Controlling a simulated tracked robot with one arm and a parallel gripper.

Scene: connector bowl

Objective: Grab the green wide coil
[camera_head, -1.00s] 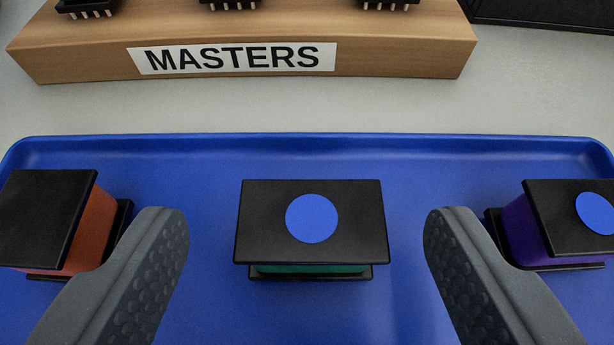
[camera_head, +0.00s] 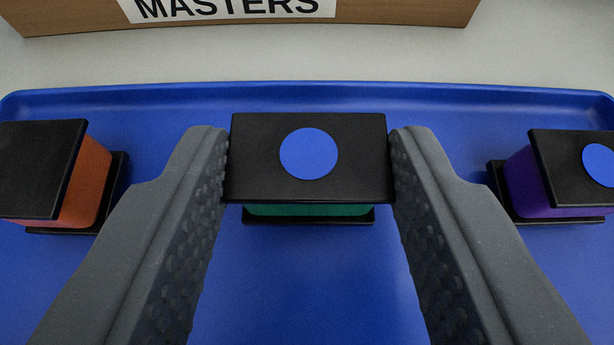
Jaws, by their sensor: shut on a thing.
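The green wide coil (camera_head: 310,210) is in the middle of the blue tray. It has a wide black top plate with a blue dot, a green body that shows as a thin strip below it, and a black base plate. My gripper (camera_head: 309,160) is shut on it, with one grey finger against the left edge of the top plate and the other against the right edge. The coil appears upright, with its base at the tray floor; I cannot tell whether it is lifted. Most of the green body is hidden under the top plate.
The blue tray (camera_head: 300,290) has a raised back rim. An orange coil (camera_head: 85,185) stands left of my gripper and a purple coil with a blue dot (camera_head: 525,180) stands right. A wooden block labelled MASTERS (camera_head: 400,14) lies behind the tray on a grey surface.

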